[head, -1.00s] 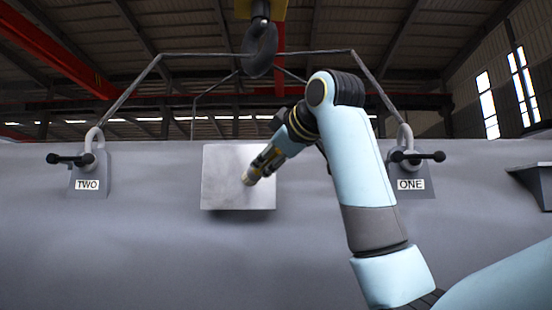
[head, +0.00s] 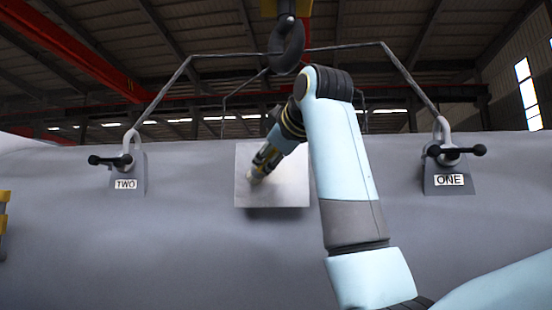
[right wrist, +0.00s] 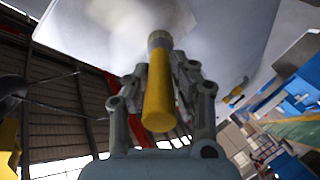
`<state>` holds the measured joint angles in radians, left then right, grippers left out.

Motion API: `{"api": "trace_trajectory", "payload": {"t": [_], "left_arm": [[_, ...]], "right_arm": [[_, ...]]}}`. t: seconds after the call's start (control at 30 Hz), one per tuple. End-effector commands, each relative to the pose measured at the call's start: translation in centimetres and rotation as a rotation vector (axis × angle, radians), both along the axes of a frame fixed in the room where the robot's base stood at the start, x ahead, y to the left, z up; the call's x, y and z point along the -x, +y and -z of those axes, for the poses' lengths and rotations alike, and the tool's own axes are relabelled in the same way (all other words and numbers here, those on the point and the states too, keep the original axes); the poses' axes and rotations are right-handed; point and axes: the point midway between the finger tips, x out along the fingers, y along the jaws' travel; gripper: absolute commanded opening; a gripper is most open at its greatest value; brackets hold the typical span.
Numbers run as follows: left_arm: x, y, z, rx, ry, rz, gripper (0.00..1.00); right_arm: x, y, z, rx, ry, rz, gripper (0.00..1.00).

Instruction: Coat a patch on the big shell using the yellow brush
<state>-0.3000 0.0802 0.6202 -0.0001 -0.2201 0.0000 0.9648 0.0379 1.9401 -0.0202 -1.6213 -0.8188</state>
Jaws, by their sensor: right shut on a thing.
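The big grey shell (head: 200,250) spans the head view. A pale, bright square patch (head: 292,185) is on its front. My right gripper (head: 264,160) is in front of the left part of this patch. It is shut on the yellow brush (right wrist: 158,95), whose handle shows between the fingers in the right wrist view. The brush's pale tip (head: 252,175) points at the patch and appears at its surface; I cannot tell for sure whether it touches. In the wrist view the pale surface near the tip looks whitish. My left gripper is not in view.
Lifting lugs labelled TWO (head: 126,172) and ONE (head: 449,172) stand on the shell either side of the patch, with shackles and slings rising to a crane hook (head: 286,45). A yellow object (head: 3,222) is at the left edge.

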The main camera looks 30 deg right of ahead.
Motion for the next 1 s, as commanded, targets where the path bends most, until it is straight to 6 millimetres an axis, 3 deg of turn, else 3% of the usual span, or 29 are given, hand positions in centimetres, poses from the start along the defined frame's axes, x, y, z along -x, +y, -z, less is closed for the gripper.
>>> {"api": "trace_trajectory", "payload": {"t": [0.4,0.77,1.0], "left_arm": [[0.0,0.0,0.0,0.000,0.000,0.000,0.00],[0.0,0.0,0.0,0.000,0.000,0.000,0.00],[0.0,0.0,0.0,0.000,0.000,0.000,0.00]], "right_arm": [[-1.7,2.4,-0.1,0.000,0.000,0.000,0.00],[-1.8,2.2,-1.7,0.001,-0.002,0.003,0.00],[-0.5,0.5,-1.7,0.003,-0.002,0.004,0.00]]}}
